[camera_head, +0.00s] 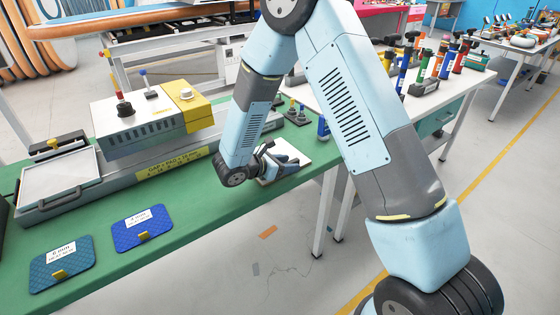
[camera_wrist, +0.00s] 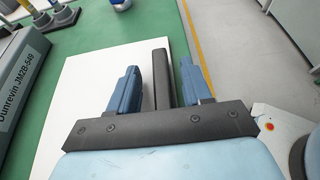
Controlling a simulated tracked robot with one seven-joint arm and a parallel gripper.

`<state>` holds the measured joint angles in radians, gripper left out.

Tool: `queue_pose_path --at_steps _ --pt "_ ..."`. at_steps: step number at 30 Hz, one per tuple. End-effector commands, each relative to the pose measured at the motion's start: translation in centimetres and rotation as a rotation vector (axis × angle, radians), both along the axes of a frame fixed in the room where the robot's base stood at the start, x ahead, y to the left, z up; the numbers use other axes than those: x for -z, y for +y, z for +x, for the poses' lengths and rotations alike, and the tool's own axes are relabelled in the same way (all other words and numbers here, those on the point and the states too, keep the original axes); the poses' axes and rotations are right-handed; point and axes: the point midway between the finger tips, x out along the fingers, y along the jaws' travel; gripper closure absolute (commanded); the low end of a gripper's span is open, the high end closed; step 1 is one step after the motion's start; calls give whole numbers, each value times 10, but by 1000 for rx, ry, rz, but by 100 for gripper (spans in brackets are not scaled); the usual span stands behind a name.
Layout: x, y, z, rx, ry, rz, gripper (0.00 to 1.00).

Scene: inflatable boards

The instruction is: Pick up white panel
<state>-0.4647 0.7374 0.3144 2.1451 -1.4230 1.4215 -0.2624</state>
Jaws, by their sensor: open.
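The white panel (camera_head: 298,164) lies on the green bench top near its right end. In the wrist view the white panel (camera_wrist: 92,95) fills the left and middle, with a dark strip (camera_wrist: 162,78) along its right side. My gripper (camera_wrist: 161,82) is open, one blue finger on each side of the dark strip. The left finger is over the white surface, the right finger beyond the strip. Whether either finger touches it cannot be told. In the head view my gripper (camera_head: 283,158) is low at the panel, and my arm hides part of it.
A grey machine (camera_head: 150,125) with a white and yellow top stands left of my gripper. Two blue pads (camera_head: 143,228) lie at the bench front. A white table (camera_head: 400,105) with coloured tools stands behind my arm. Open floor lies right of the bench.

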Motion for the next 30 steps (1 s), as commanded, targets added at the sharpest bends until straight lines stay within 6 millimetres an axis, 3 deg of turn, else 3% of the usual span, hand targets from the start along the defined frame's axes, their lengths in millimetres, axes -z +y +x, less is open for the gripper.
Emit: queue_pose_path --at_steps 4,19,30 --pt "0 0 0 0 0 0 52" --pt "0 0 0 0 0 0 100" --pt "0 0 0 0 -1 1 100"
